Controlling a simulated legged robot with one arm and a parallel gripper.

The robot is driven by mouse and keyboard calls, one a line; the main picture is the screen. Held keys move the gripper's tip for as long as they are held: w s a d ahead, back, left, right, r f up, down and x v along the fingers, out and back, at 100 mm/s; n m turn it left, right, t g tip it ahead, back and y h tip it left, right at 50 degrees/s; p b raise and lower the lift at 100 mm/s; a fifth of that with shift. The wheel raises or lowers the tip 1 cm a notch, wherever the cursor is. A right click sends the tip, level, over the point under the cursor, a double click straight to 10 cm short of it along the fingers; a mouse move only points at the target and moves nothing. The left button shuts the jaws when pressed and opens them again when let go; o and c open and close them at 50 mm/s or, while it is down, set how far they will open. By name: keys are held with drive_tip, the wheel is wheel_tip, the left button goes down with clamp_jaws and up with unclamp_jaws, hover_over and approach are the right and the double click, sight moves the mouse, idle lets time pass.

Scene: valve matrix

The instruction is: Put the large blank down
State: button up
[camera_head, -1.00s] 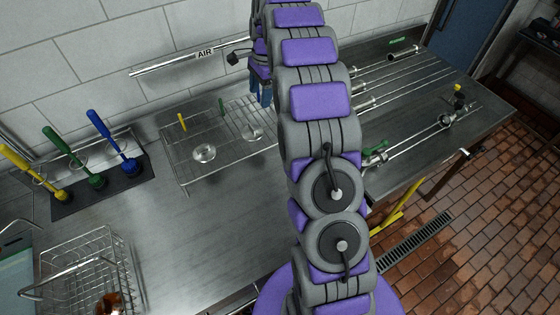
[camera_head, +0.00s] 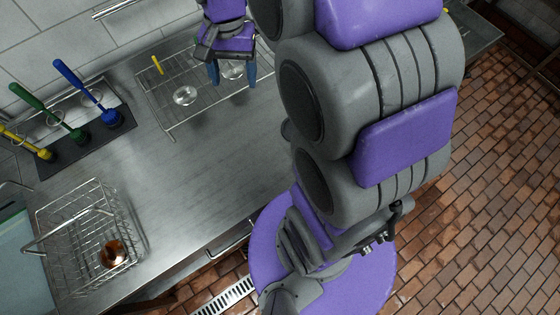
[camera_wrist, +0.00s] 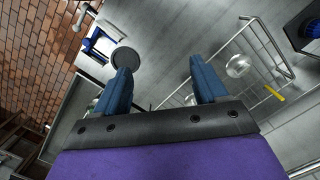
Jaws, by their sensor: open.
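My gripper (camera_head: 232,82) is open above the wire rack (camera_head: 172,124), its blue fingers spread and nothing visibly held. A dark grey disc (camera_wrist: 125,58) shows by the left fingertip in the wrist view. I cannot tell which of these is the large blank.
A holder with yellow, green and blue-handled tools (camera_head: 84,92) stands at left. A wire basket (camera_head: 70,232) with a copper piece (camera_head: 113,253) sits at front left. The steel counter (camera_head: 170,185) between is clear.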

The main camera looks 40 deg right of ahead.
drive_tip(key=s+a+f+n, duration=0.1)
drive_tip(key=s+n, duration=0.1)
drive_tip(key=s, duration=0.5)
drive_tip(key=s+a+f+n, duration=0.1)
drive_tip(key=s+n, duration=0.2)
drive_tip(key=s, duration=0.4)
drive_tip(key=s+a+f+n+h, duration=0.1)
drive_tip(key=s+n, duration=0.2)
drive_tip(key=s, duration=0.4)
drive_tip(key=shift+s+f+g, duration=0.2)
drive_tip(key=shift+s+g, duration=0.1)
drive_tip(key=shift+s, duration=0.1)
drive_tip(key=shift+a, duration=0.1)
drive_tip(key=shift+f+b, duration=0.4)
